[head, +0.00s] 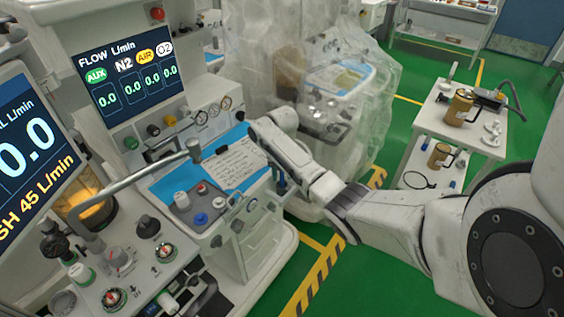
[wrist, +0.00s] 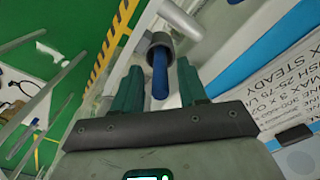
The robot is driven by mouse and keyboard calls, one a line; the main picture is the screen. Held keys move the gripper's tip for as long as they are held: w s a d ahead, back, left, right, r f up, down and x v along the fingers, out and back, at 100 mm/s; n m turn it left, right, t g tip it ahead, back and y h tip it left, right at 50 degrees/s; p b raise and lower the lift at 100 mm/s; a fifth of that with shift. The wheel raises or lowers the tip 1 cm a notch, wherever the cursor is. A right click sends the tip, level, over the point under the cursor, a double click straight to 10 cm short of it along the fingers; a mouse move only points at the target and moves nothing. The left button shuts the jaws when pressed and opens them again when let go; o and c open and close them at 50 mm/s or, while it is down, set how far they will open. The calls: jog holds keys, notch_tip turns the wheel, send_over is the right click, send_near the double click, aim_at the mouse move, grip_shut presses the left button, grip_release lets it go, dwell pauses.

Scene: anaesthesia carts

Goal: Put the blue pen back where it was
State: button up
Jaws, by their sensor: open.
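In the wrist view, the blue pen (wrist: 159,82) stands in the mouth of a small dark grey round holder (wrist: 159,42), with one end sticking out toward me. My gripper (wrist: 158,72) is open, with one green finger on each side of the pen. A gap shows between the pen and each finger, so they look apart. The pen's other end is hidden inside the holder. In the head view, my arm reaches to the side of the near cart (head: 228,240). My fingers are not clear there, and I cannot pick out the pen for certain.
A paper sheet (head: 236,162) lies on the cart's blue top beside my arm. A plastic-covered machine (head: 330,75) stands behind. A white side table (head: 462,140) with brown jugs stands at right. Green floor with yellow-black striped tape (head: 318,278) lies between.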

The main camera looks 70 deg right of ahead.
notch_tip(320, 180, up, 11)
jog(key=shift+r+b, duration=0.2)
jog(key=shift+b, duration=0.3)
dwell(2.2)
